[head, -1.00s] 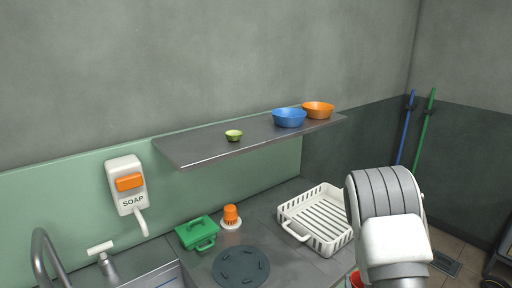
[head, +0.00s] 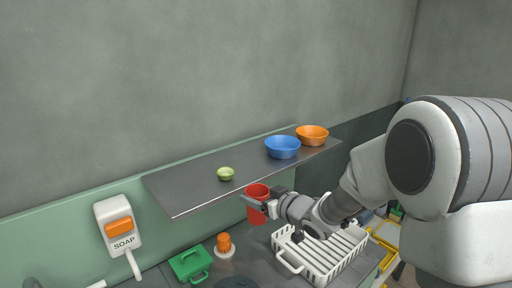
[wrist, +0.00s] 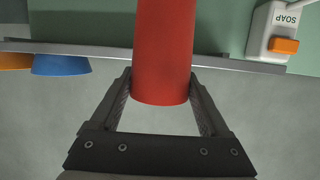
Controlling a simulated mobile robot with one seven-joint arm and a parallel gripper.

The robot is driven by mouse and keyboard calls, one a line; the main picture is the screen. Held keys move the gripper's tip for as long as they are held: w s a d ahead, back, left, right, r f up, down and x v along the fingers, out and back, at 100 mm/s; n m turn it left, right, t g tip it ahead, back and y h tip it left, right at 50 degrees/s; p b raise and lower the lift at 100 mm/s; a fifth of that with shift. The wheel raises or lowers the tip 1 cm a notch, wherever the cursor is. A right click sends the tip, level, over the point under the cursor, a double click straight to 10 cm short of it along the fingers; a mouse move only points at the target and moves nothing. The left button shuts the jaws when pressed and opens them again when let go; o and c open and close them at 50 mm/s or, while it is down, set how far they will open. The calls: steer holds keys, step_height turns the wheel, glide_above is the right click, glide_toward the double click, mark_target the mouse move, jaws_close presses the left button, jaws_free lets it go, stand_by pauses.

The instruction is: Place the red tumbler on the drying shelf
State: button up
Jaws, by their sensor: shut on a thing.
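The red tumbler (head: 257,206) is held in my gripper (head: 262,200), in front of the shelf's front edge and just below it in the head view. In the wrist view the red tumbler (wrist: 163,50) stands between the two fingers of my gripper (wrist: 163,95), which are shut on its sides. The drying shelf (head: 205,185) is a grey metal board on the wall.
Below the shelf are a white dish rack (head: 320,258), a green box (head: 190,263) and an orange-topped item (head: 224,244) on the counter. A soap dispenser (head: 119,227) hangs at the left. The shelf's left part is bare, as is the stretch between the green and blue bowls.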

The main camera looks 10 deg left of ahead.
steer(key=s+a+r+n+g+y+p, duration=0.1)
steer(key=a+r+p, duration=0.15)
steer(key=r, duration=0.65)
steer(key=s+a+r+n+g+y+p, duration=0.1)
steer(key=a+r+p, duration=0.15)
steer(key=r, duration=0.65)
steer(key=shift+s+a+f+b, duration=0.1)
steer(key=shift+a+f+b, duration=0.45)
steer(key=shift+a+f, duration=1.35)
steer(key=shift+s+a+f+b, duration=0.1)
steer(key=shift+a+f+b, duration=0.4)
steer(key=shift+a+f, duration=1.45)
steer(key=shift+s+a+f+b, duration=0.1)
steer(key=shift+a+f+b, duration=0.45)
steer(key=shift+a+f, duration=1.35)
steer(key=shift+a+r, duration=0.3)
steer(key=shift+f, duration=0.15)
steer(key=o, duration=1.2)
